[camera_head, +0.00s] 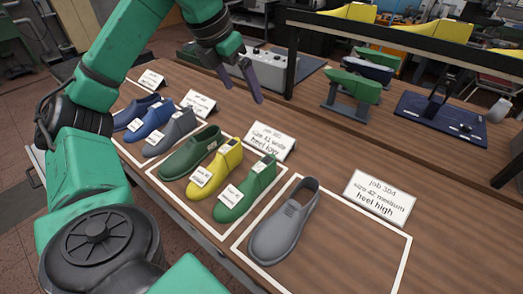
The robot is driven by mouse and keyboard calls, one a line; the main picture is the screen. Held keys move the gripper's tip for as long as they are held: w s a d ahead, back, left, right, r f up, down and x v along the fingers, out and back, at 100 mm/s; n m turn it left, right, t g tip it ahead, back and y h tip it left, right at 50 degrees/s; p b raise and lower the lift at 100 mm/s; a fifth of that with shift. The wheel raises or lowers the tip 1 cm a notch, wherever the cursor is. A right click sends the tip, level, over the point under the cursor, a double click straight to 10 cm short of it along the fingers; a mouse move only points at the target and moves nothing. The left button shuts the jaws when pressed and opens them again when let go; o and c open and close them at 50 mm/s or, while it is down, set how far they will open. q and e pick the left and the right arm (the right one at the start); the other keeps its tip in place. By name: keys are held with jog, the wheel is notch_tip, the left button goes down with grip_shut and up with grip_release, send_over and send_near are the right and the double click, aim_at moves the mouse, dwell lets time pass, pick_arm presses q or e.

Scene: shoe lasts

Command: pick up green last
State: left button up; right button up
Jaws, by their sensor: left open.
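A bright green last (247,189) with a white label lies in the middle white-outlined area of the bench, at the right of its group. A dark green last (190,153) lies in the same area at the left, and a yellow last (217,168) lies between them. Another green last (351,90) sits on a stand at the back. My left gripper (241,87) is open and empty, above the bench behind the rows of lasts and apart from all of them. My right gripper is not in view.
A grey last (285,220) lies alone in the right outlined area. Blue lasts (150,119) and a grey one lie at left. Upright cards (379,197) stand behind the areas. A dark shelf frame (291,60) and a grey control box (265,66) stand behind my gripper.

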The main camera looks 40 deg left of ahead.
pick_arm(q)
jog(key=w+b+x, duration=0.1)
jog(key=b+x, duration=0.2)
jog(key=x, duration=0.1)
jog(key=b, duration=2)
send_over(261, 176)
jog(key=s+a, duration=0.2)
jog(key=s, duration=0.1)
jog(key=f, duration=1.9)
jog(key=shift+s+a+f, duration=0.1)
jog(key=shift+s+a, duration=0.05)
jog(key=shift+s, duration=0.05)
jog(key=x, duration=1.4)
grip_shut()
